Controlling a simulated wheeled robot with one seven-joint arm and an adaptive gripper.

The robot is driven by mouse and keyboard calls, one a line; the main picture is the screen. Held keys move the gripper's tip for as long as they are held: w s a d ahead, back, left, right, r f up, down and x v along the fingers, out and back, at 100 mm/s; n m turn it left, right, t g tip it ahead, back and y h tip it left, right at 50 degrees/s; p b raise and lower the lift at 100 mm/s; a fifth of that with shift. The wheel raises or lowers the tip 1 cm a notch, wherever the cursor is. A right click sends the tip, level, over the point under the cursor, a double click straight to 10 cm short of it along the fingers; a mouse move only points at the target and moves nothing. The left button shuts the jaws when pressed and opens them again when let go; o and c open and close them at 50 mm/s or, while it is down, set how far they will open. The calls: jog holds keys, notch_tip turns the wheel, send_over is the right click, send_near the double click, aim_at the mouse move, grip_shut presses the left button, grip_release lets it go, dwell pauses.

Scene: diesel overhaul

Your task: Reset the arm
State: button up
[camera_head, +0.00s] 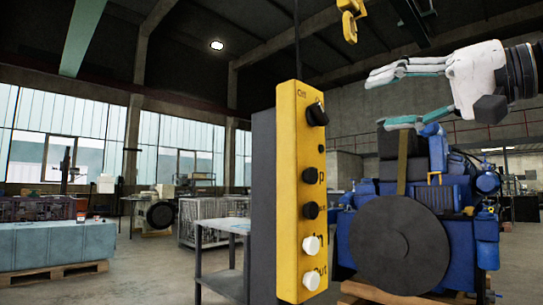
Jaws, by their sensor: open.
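My gripper (403,96) is at the upper right, reaching in from the right edge and pointing left. Its white and teal fingers are spread wide apart with nothing between them. It hangs in the air above the blue diesel engine (463,222), apart from it as far as I can tell. A yellow control pendant (301,200) hangs upright in the middle, left of my gripper. It has a black rotary knob at the top, with black and white buttons below.
A yellow hoist hook (349,24) hangs at the top, left of my gripper. A grey metal table (220,268) stands behind the pendant. A pale blue block (52,243) sits on a wooden pallet at the far left. Open floor lies between block and table.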

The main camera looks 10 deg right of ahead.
jog(key=s+a+f+g+h, duration=0.1)
jog(key=s+a+f+g, duration=0.25)
jog(key=f, duration=0.55)
jog(key=s+a+f+g+h, duration=0.1)
jog(key=s+a+f+g, duration=0.2)
jog(key=f, duration=0.7)
jog(key=s+a+f+g+h, duration=0.1)
jog(key=s+a+f+g, duration=0.15)
jog(key=a+f, duration=0.45)
jog(key=s+d+f+n+g+h, duration=0.1)
jog(key=s+d+f+g+h, duration=0.25)
jog(key=s+f, duration=0.55)
jog(key=s+d+f+n+g+h, duration=0.15)
jog(key=s+d+f+h, duration=0.3)
jog(key=f, duration=0.75)
notch_tip(320, 180, up, 29)
jog(key=t+p, duration=0.3)
jog(key=p, duration=2.4)
jog(key=shift+a+r+m+t, duration=0.15)
jog(key=shift+a+m+t, duration=0.15)
jog(key=shift+m, duration=0.05)
